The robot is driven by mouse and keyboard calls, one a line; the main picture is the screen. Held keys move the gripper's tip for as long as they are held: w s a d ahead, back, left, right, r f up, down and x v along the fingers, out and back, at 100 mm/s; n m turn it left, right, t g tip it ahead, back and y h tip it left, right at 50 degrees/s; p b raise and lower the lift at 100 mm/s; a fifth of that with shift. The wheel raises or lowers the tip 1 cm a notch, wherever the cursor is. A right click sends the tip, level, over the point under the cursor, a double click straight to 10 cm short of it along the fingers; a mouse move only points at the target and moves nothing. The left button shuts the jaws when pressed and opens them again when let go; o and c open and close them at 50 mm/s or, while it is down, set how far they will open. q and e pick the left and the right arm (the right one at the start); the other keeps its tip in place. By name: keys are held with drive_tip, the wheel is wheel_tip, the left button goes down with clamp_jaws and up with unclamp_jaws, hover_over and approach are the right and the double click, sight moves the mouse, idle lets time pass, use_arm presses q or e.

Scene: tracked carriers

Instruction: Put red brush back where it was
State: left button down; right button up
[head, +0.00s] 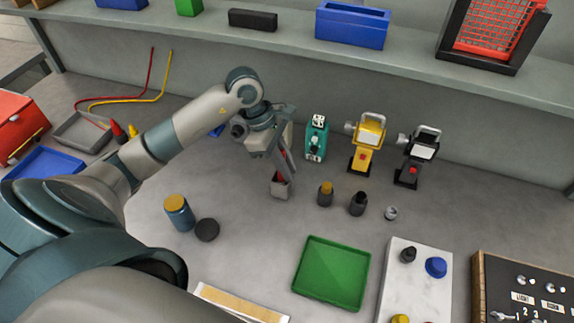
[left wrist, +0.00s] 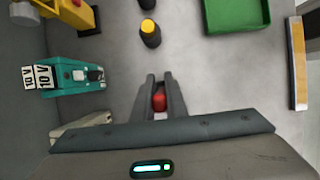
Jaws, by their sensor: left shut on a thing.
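My left gripper (head: 281,186) points down over the middle of the worktop, left of the small yellow-topped bottle. In the left wrist view the gripper (left wrist: 160,98) is shut on a small red thing, which I take to be the red brush (left wrist: 159,101). Only a bit of its red shows between the fingers; the rest is hidden. In the head view a little red of the brush (head: 281,177) also shows at the fingers. I cannot tell whether it touches the worktop. My right gripper is not in view.
A teal meter (head: 316,138), a yellow tool (head: 367,142) and a black tool (head: 416,156) stand behind. Small bottles (head: 325,194) stand to the right. A green tray (head: 332,273) lies in front. A blue jar (head: 179,213) and dark lid (head: 207,229) are to the left.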

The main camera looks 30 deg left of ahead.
use_arm(q)
drive_tip(key=shift+f, duration=0.15)
drive_tip(key=c, duration=1.8)
unclamp_jaws()
drive_tip(key=shift+o, duration=0.2)
drive_tip(key=b+v, duration=0.4)
drive_tip(key=v, duration=0.8)
drive_tip(key=shift+r, duration=0.2)
